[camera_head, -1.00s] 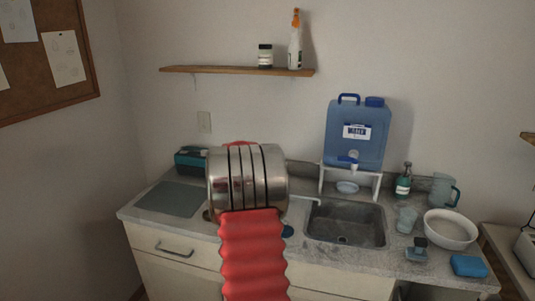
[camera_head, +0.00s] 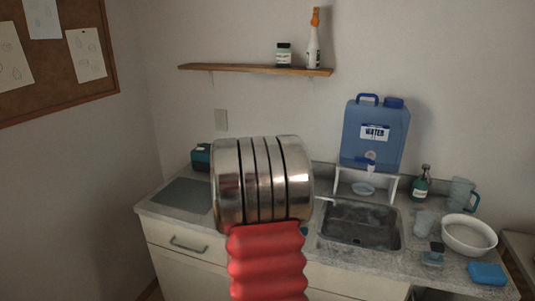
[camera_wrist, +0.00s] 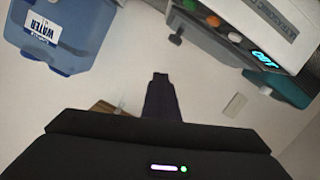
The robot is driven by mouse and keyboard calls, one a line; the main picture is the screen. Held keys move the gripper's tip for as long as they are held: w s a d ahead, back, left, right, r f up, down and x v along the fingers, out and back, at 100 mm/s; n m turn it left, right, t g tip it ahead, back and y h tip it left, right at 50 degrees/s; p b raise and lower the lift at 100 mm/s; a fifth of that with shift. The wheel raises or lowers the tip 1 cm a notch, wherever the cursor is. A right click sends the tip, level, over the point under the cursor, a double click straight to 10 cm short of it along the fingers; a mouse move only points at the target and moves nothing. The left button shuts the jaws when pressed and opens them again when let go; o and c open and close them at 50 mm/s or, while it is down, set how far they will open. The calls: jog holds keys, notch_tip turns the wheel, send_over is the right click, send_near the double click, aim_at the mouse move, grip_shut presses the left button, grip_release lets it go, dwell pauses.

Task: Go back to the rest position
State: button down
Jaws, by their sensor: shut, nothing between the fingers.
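My gripper (camera_wrist: 161,80) shows in the wrist view as a dark, narrow pair of fingers pressed together, with nothing held. It points out over the counter area and appears clear of everything around it. In the head view my silver arm joint and red ribbed sleeve fill the centre and hide the gripper.
A blue water container (camera_head: 375,140) stands on a white stand behind the sink (camera_head: 362,226); it also shows in the wrist view (camera_wrist: 65,32). A device with coloured buttons (camera_wrist: 245,25) is at the wrist view's upper right. A white bowl (camera_head: 468,236) and blue sponge (camera_head: 487,274) sit at right.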

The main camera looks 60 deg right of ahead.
dwell(0.4)
jog(key=s+a+f+n+g+y, duration=0.45)
jog(key=s+a+f, duration=0.45)
jog(key=a, duration=0.3)
jog(key=s+a+r+n+t+y, duration=0.1)
jog(key=a+n+t+y, duration=0.2)
jog(key=a, duration=2.3)
jog(key=s+a+r+n+t+y, duration=0.1)
jog(key=a+n+t+y, duration=0.3)
jog(key=a, duration=2.1)
jog(key=r+y, duration=0.1)
jog(key=y, duration=0.3)
jog(key=shift+s+a, duration=0.25)
jog(key=shift+a, duration=0.15)
jog(key=shift+d, duration=0.1)
